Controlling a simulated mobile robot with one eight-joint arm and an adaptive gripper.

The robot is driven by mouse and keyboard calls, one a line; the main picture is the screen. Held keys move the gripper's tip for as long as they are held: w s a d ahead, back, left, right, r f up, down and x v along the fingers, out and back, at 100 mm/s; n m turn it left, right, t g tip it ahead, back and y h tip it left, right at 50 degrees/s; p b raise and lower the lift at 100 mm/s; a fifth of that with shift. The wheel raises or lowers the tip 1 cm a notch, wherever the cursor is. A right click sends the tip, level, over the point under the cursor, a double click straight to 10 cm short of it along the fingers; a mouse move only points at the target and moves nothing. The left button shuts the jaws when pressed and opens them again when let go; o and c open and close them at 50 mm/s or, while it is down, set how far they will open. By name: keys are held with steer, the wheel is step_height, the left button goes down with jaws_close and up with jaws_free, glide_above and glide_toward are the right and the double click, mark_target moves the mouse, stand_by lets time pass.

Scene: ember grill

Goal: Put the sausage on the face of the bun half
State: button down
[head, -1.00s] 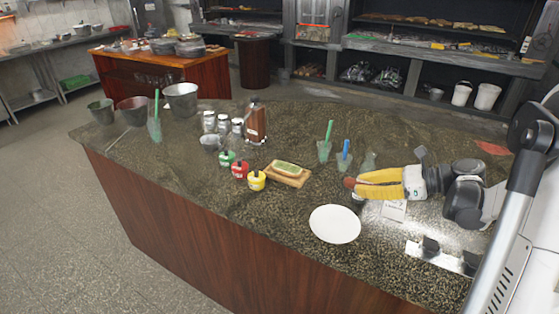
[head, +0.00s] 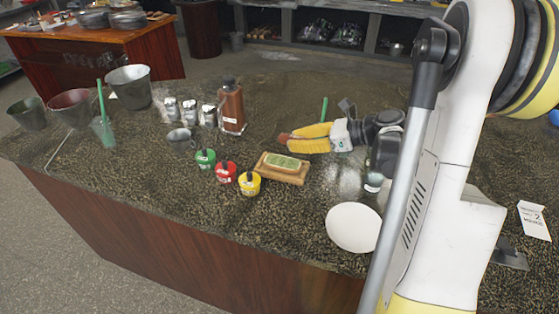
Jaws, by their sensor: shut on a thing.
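My gripper (head: 285,138) has yellow fingers that point left, shut on a small reddish-brown sausage (head: 283,136) at their tips. Most of the sausage is hidden by the fingers. A small wooden board (head: 264,172) lies on the counter just below the fingertips in the head view. On it lies a flat tan piece with a green top (head: 283,162), which looks like the bun half. The sausage appears apart from it, above or behind it; the height is hard to tell.
Green (head: 205,160), red (head: 225,173) and yellow (head: 249,184) sauce pots stand left of the board. A brown bottle (head: 231,108) and metal shakers stand behind. A white plate (head: 353,228) lies near the front edge. My arm hides the counter's right part.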

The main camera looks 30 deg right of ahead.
mark_target(282, 162)
steer(key=x, duration=0.3)
steer(key=b+x, duration=0.1)
steer(key=shift+s+a+f, duration=0.15)
steer(key=shift+a+f, duration=0.3)
steer(key=shift+f, duration=0.1)
step_height(282, 162, down, 4)
steer(key=shift+r+b, duration=0.1)
steer(key=shift+b, duration=0.95)
steer(key=c, duration=1.3)
jaws_free()
